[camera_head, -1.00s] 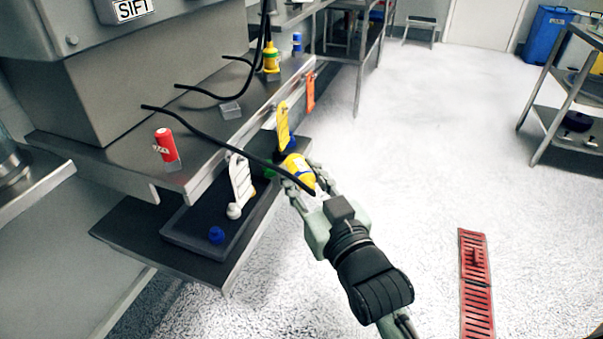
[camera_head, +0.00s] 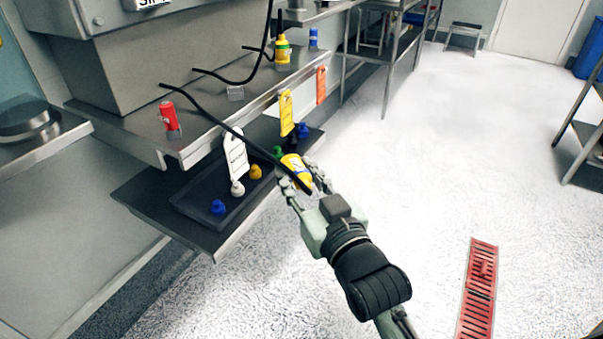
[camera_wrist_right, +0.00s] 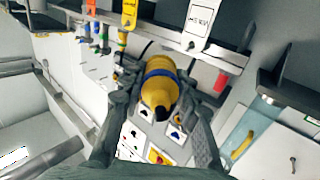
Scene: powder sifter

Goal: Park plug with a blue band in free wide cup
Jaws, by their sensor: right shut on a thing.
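My right gripper (camera_head: 297,178) is shut on the yellow plug with a blue band (camera_head: 292,163), out in front of the lower ledge. In the right wrist view the plug (camera_wrist_right: 161,72) lies between both fingers, its blue band across the middle and its dark end toward the wrist. A small grey cup (camera_head: 235,93) stands empty on the upper shelf, away from the gripper; its width class is hard to tell. A red plug (camera_head: 169,116), a yellow plug with a green band (camera_head: 282,50) and a blue plug (camera_head: 313,38) stand on the same shelf. My left gripper is not in view.
Yellow (camera_head: 287,112) and orange (camera_head: 321,85) tags hang at the shelf edge. A dark tray (camera_head: 192,208) below holds several coloured caps.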

